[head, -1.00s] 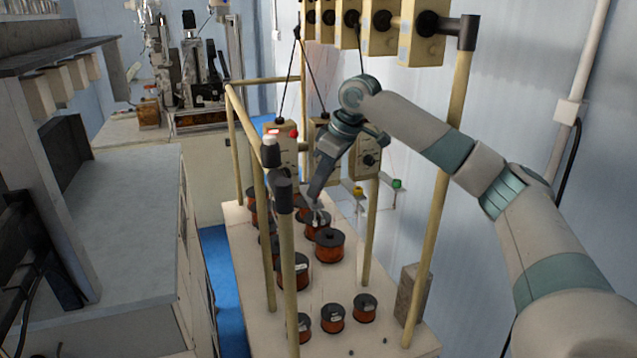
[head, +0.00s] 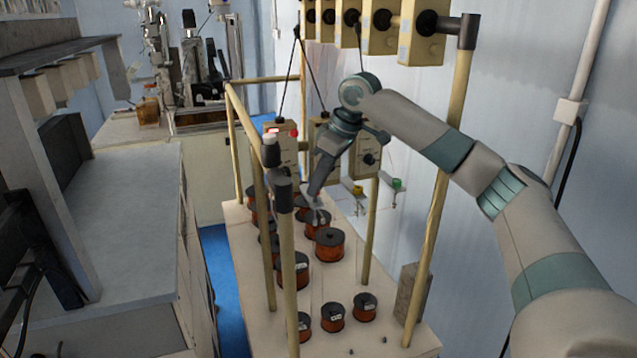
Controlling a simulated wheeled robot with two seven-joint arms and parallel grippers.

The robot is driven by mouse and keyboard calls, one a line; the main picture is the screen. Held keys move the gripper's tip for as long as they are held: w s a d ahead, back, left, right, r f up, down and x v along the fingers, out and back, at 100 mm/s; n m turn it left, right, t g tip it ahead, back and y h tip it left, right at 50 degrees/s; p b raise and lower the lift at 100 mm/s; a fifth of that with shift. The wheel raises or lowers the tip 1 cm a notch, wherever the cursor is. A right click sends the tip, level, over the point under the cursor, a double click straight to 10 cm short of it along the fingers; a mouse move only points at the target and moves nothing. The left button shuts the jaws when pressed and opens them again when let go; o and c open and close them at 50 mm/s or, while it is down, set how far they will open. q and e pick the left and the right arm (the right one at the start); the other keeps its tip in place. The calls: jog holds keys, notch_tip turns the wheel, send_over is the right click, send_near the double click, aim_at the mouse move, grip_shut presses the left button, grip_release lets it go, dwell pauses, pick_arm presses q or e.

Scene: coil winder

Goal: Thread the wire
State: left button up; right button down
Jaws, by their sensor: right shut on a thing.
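My right gripper (head: 316,209) reaches in from the right and points down among the copper wire spools. Its fingers are shut at the top of a spool (head: 317,226) in the middle of the rack table (head: 348,290). What it grips is too small to see clearly; a wire end cannot be made out. Another spool (head: 329,246) stands just in front of the gripper. A tensioner box (head: 367,160) with a dark knob hangs behind my wrist. My left gripper is not in view.
More spools, such as one at the front (head: 332,317), stand on the table. Upright posts (head: 287,270) and a right post (head: 436,220) frame the rack. Tensioner boxes (head: 418,35) line the top bar. A grey bench (head: 120,230) is on the left. A winding machine (head: 200,80) stands at the back.

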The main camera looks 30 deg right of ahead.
jog(key=shift+f, duration=0.5)
jog(key=c, duration=1.5)
grip_release()
jog(key=shift+c, duration=0.2)
jog(key=shift+s+d+r+b, duration=0.1)
jog(key=shift+r+b, duration=0.25)
jog(key=shift+r, duration=0.1)
jog(key=b+v, duration=0.4)
jog(key=v, duration=1.2)
jog(key=shift+s+r+b, duration=0.15)
jog(key=shift+r+b, duration=0.1)
jog(key=shift+b, duration=0.05)
